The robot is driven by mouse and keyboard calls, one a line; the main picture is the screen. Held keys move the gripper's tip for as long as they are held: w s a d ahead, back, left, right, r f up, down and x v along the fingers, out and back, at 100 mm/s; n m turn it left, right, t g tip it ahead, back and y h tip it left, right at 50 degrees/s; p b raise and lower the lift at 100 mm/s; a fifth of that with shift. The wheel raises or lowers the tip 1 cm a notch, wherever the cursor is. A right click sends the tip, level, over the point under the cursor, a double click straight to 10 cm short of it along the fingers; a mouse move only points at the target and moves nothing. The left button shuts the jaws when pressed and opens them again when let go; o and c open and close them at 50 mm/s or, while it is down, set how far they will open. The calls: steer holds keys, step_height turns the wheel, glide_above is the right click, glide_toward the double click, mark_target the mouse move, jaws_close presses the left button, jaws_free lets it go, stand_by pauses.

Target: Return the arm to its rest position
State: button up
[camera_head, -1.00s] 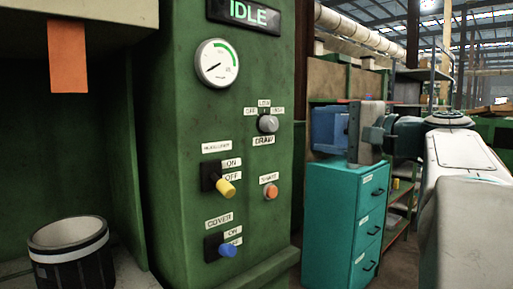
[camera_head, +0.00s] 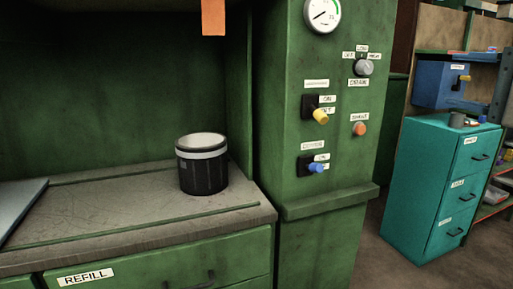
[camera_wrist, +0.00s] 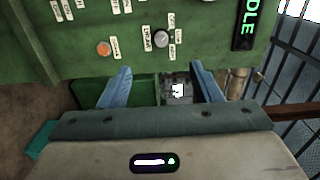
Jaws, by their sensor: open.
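My gripper (camera_wrist: 161,69) shows in the wrist view, with its two blue fingers apart and nothing between them. It faces the green machine panel (camera_wrist: 165,22), which appears rotated there, with an orange button (camera_wrist: 103,48) and a grey knob (camera_wrist: 161,39). I cannot tell how far the fingers are from the panel. My gripper does not show clearly in the head view.
A black cylinder with a white band (camera_head: 203,172) stands upright on the green bench (camera_head: 110,215), left of the panel. A flat grey plate (camera_head: 20,208) lies at the far left. Floor shows between panel and cabinet.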

steer(key=a+f+n+g+p, duration=0.4)
steer(key=a+f+g+p, duration=0.65)
steer(key=a, duration=0.45)
steer(key=s+a+f+n+g+h+p, duration=0.1)
steer(key=s+a+f+n+h+p, duration=0.1)
steer(key=s+p, duration=0.4)
steer(key=s+a+f+n+g+h+p, duration=0.2)
steer(key=s+a+f+n+h+p, duration=0.1)
steer(key=s+f+n+p, duration=0.3)
steer(key=shift+s+a+f+n+h+p, duration=0.25)
steer(key=shift+s+f+n+h+p, duration=0.2)
steer(key=shift+f+n+h, duration=0.25)
steer(key=shift+g, duration=0.25)
